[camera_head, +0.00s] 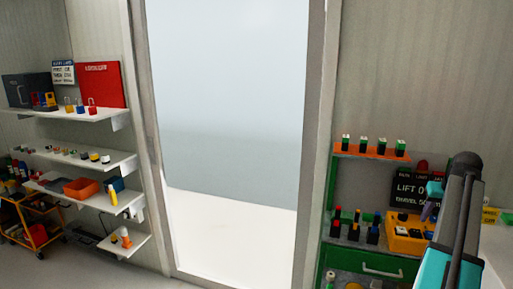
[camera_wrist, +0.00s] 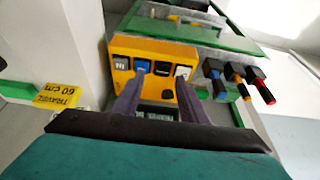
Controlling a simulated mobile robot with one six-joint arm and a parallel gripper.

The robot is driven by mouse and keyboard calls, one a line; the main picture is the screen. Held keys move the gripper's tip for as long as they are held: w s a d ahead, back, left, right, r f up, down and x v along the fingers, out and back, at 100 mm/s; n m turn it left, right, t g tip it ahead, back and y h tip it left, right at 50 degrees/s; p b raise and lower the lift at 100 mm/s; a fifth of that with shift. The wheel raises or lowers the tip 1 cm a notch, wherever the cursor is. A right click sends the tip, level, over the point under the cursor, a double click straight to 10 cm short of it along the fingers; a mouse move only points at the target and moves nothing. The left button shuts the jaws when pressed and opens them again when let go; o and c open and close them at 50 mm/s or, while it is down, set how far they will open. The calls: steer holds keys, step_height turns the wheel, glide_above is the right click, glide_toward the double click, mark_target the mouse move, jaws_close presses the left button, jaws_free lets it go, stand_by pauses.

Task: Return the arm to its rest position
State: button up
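My arm, dark grey and teal, rises at the lower right of the head view and partly covers the workbench area there. My gripper (camera_wrist: 160,80) shows in the wrist view as two purple-grey fingers held apart, with nothing between them. The fingers point toward a yellow control box (camera_wrist: 190,53) with several coloured switches. I cannot tell whether the fingertips touch the box. In the head view the yellow box (camera_head: 396,244) sits left of my arm, and a purplish finger shows near it.
A green cabinet (camera_head: 345,262) with an orange shelf (camera_head: 370,152) above it stands beside my arm. Black and coloured plugs (camera_wrist: 262,92) are right of the box. A yellow label (camera_wrist: 58,97) is at left. White shelves with locks and bins and an orange cart (camera_head: 38,236) stand far left.

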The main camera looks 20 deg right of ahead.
steer(key=w+a+f+n+y, duration=0.1)
steer(key=w+a+f, duration=0.45)
steer(key=a, duration=0.25)
steer(key=w+a+f+n, duration=0.1)
steer(key=w+a+f, duration=0.3)
steer(key=a+f, duration=0.4)
steer(key=w+a+f+n+y, duration=0.1)
steer(key=w+a+f, duration=0.45)
steer(key=a, duration=0.35)
steer(key=s+a+f+n+g, duration=0.1)
steer(key=a+f, duration=0.7)
steer(key=a, duration=0.6)
steer(key=s+a+f+n+g, duration=0.1)
steer(key=a+f+n+g, duration=0.1)
steer(key=a+f, duration=0.95)
steer(key=s+a+f+n, duration=0.1)
steer(key=s+a, duration=0.2)
steer(key=a, duration=0.4)
steer(key=s+a+f, duration=0.2)
steer(key=s+a, duration=0.1)
steer(key=a, duration=0.3)
steer(key=s+f+g, duration=0.3)
steer(key=s+f, duration=0.5)
steer(key=s, duration=0.5)
steer(key=s+f+g, duration=0.3)
steer(key=s+f, duration=0.6)
steer(key=s, duration=0.4)
steer(key=shift+f, duration=0.2)
